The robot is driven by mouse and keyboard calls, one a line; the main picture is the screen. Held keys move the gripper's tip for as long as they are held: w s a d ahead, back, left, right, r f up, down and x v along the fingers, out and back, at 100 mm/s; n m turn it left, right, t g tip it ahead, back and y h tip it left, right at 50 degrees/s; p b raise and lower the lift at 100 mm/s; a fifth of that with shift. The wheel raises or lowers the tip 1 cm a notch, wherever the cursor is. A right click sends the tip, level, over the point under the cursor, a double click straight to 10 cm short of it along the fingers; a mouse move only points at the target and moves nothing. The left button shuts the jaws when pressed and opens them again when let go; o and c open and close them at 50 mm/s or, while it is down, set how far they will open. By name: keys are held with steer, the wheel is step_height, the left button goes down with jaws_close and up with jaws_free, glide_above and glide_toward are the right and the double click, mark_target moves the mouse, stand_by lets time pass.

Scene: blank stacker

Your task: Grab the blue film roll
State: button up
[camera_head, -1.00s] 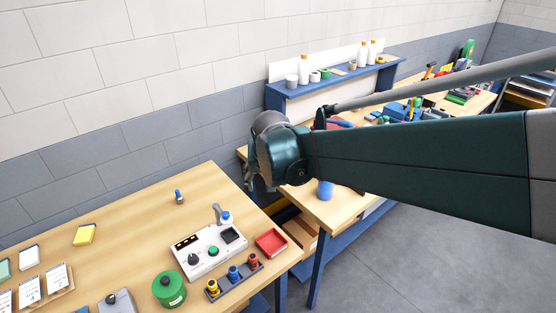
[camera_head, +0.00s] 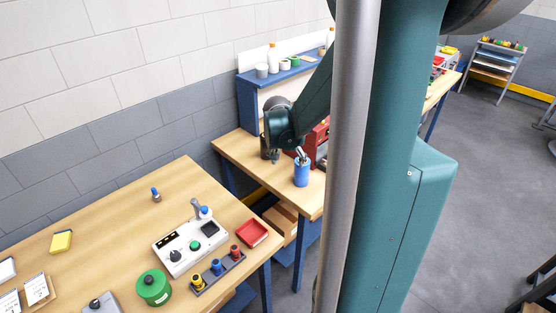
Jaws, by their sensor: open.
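A blue upright cylinder (camera_head: 302,173) stands near the front edge of the far wooden table. Grey and white pieces show at its top; I cannot tell whether it is the film roll or a holder. My gripper (camera_head: 270,156) hangs pointing down over the same table, left of the cylinder and apart from it. It is open, small and dark, with its fingers hard to make out. Nothing shows between them. No other clear blue roll shows; my arm hides much of the far table.
A red box (camera_head: 321,137) stands behind the cylinder. A blue shelf (camera_head: 247,86) holds bottles and tape rolls. A gap separates the two tables.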

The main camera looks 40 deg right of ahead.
mark_target(302, 169)
steer(key=shift+m+g, duration=0.3)
steer(key=shift+m, duration=0.5)
steer(key=d+f, duration=0.1)
steer(key=d, duration=0.1)
steer(key=s+d+f, duration=0.1)
steer(key=d, duration=0.1)
steer(key=d+f, duration=0.1)
steer(key=shift+s+d+f, duration=0.1)
steer(key=shift+s+d, duration=0.2)
steer(key=shift+d, duration=0.1)
steer(key=shift+f, duration=0.15)
steer(key=shift+x, duration=1.15)
steer(key=shift+w+d+f, duration=0.1)
steer(key=shift+f, duration=0.05)
steer(key=shift+x, duration=2.45)
steer(key=shift+c, duration=0.6)
steer(key=c, duration=1.1)
